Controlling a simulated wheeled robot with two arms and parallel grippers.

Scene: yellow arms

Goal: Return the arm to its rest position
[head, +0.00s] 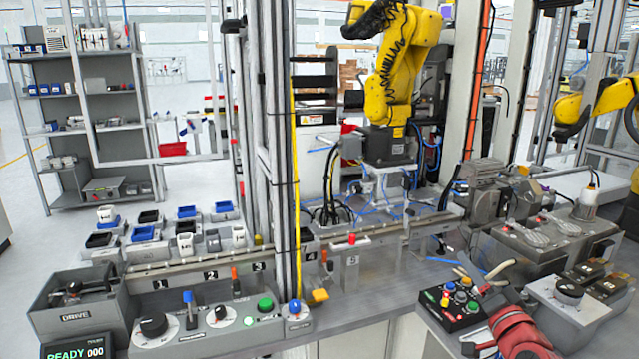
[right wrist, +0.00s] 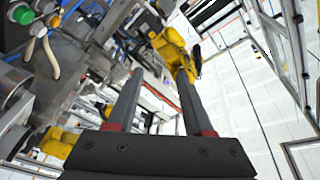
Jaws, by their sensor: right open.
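My right arm, red and dark, comes in at the lower right of the head view, with its gripper (head: 484,343) partly cut off by the bottom edge. It is beside the black button box (head: 453,306), over the near edge of the bench. In the right wrist view the two grey fingers of the right gripper (right wrist: 158,72) stand apart with nothing between them. Open space and a distant yellow robot arm show past them. My left arm and gripper are not in view.
A pair of light-handled pliers (head: 487,277) lies close behind the button box. A control panel with a black knob (head: 569,289) stands to the right. A long grey bench (head: 375,283) carries switches and a drive bin (head: 72,303). A yellow robot arm (head: 402,60) stands behind.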

